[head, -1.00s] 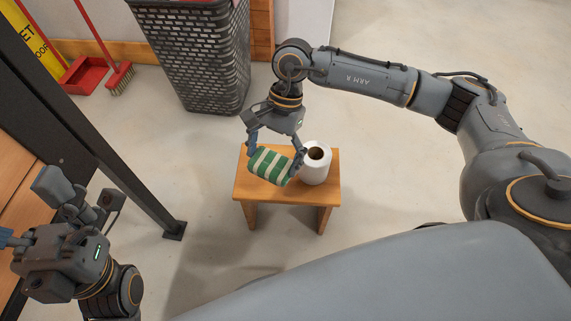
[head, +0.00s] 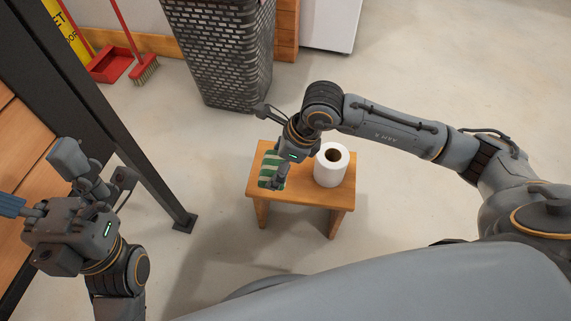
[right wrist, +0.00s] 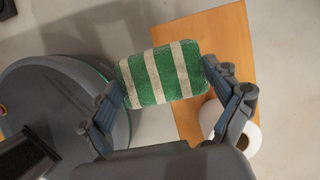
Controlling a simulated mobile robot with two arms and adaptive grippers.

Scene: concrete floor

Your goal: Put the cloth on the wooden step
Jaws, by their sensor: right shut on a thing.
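The cloth (head: 269,171), a folded green and cream striped bundle, is over the left part of the wooden step (head: 314,196) in the head view. My right gripper (head: 275,168) is shut on it, pointing down, and hides part of it. In the right wrist view the cloth (right wrist: 163,73) sits between the two fingers, with the step (right wrist: 215,50) behind its right end. I cannot tell whether the cloth touches the step top. My left gripper (head: 38,180) is at the lower left, away from the step, its fingers apart and empty.
A white paper roll (head: 331,165) stands on the step, just right of the cloth and my right gripper. A dark basket (head: 222,60) stands behind. A black post (head: 130,130) rises on the left. A red dustpan (head: 109,64) and broom (head: 145,66) are at the back left.

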